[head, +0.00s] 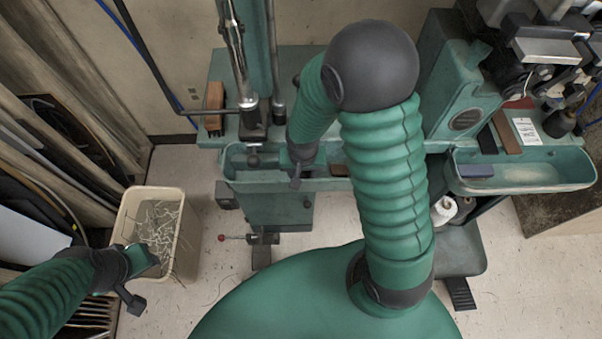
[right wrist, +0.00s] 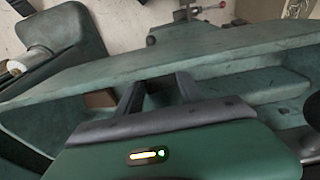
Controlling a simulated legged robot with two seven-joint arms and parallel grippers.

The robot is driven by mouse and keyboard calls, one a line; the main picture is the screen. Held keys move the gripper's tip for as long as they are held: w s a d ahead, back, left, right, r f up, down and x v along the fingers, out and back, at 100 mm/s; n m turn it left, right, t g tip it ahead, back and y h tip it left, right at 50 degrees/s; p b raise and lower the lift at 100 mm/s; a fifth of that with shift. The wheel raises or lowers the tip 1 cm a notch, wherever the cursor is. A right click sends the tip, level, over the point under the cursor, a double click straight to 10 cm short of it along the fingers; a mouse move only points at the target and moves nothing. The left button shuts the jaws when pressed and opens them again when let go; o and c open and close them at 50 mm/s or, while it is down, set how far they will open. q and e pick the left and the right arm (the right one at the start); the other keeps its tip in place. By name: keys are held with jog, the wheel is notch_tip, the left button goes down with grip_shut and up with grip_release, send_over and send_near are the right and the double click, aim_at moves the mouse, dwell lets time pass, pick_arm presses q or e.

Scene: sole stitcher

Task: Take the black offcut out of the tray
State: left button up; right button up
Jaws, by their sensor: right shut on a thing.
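The tray is the long green trough (head: 234,178) under the machine's column. My right gripper (head: 296,172) reaches down into it, and in the right wrist view its two dark fingers (right wrist: 160,92) point down inside the trough near the wall. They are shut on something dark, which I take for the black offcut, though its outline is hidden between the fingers. A brown piece (right wrist: 98,98) lies in the trough beside the gripper. My left gripper (head: 135,282) hangs by the bin at the left; its finger gap is not clear.
A beige bin (head: 185,245) holding thread scraps stands on the floor at the left. A second green tray (head: 560,180) at the right holds a dark blue block (head: 475,170). A red-knobbed lever (head: 223,237) sticks out below the trough.

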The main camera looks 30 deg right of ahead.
jog(key=shift+d, duration=0.1)
jog(key=c, duration=0.5)
notch_tip(320, 180, up, 13)
jog(key=p, duration=1.2)
jog(key=shift+c, duration=0.2)
